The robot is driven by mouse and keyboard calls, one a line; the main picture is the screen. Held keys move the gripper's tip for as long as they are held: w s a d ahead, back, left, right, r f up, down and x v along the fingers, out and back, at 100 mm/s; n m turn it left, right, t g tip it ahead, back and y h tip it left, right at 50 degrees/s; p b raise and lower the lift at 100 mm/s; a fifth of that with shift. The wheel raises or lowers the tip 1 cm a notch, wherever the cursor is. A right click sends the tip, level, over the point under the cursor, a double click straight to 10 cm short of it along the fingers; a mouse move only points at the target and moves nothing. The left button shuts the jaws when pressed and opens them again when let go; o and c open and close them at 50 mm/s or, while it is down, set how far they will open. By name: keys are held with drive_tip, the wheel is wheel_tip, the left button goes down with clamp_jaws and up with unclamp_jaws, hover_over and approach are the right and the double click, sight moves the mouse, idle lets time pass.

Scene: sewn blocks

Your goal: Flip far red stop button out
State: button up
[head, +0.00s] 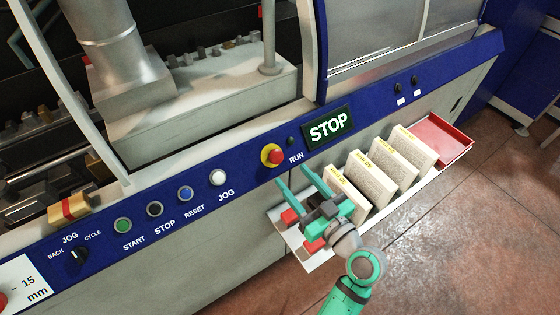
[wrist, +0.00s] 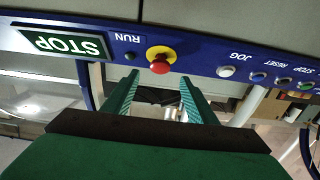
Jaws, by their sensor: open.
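The far red stop button (head: 271,156) sits in a yellow collar on the blue panel, left of the RUN label. It also shows in the wrist view (wrist: 160,68), where the picture is upside down. My gripper (head: 292,177) is open and empty, its two green fingers pointing up at the panel, just below and right of the button in the head view. In the wrist view the button appears between the fingertips (wrist: 159,77). I see no contact, and the exact gap is hard to tell. Another red button (head: 2,301) is cut off at the lower left edge.
A lit STOP display (head: 328,128) is right of the button. A white JOG button (head: 218,178) and other push buttons lie to the left. Below the panel, a tray (head: 284,232) holds several upright sewn blocks (head: 372,178) beside my gripper; a red bin (head: 440,140) is at its far end.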

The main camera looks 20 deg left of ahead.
sight(278, 159)
drive_tip(key=x, duration=0.7)
drive_tip(key=shift+a, duration=0.15)
